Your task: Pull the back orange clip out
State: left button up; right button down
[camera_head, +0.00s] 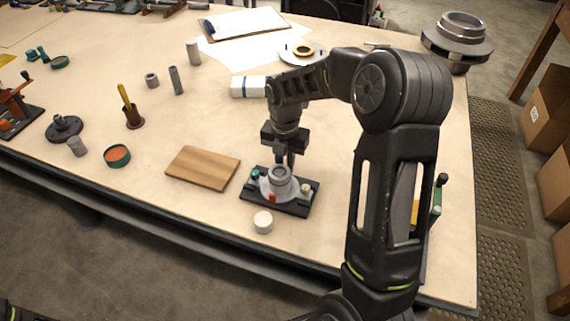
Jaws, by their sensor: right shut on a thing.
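The split casing (280,183) is a grey round body on a black base plate (296,208) near the front edge of the table. A red-orange clip (272,198) shows at its front side. My right gripper (290,163) points down at the back of the casing, with its fingers closed there. The back orange clip is hidden by the fingers, at or between them. I cannot tell from this view whether the clip is still seated on the casing. My left gripper is not in view.
A teal knob (255,174) and a cream knob (306,188) stand on the base plate. A white round cup (263,222) is in front. A wooden board (203,168) lies left. My right arm covers the table's right side.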

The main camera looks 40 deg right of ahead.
dwell(0.7)
jog(key=shift+w+d+r, duration=0.1)
jog(key=shift+w+d, duration=0.35)
jog(key=shift+d, duration=0.25)
jog(key=c, duration=1.4)
grip_release()
notch_tip(320, 180, up, 8)
jog(key=shift+b, duration=0.3)
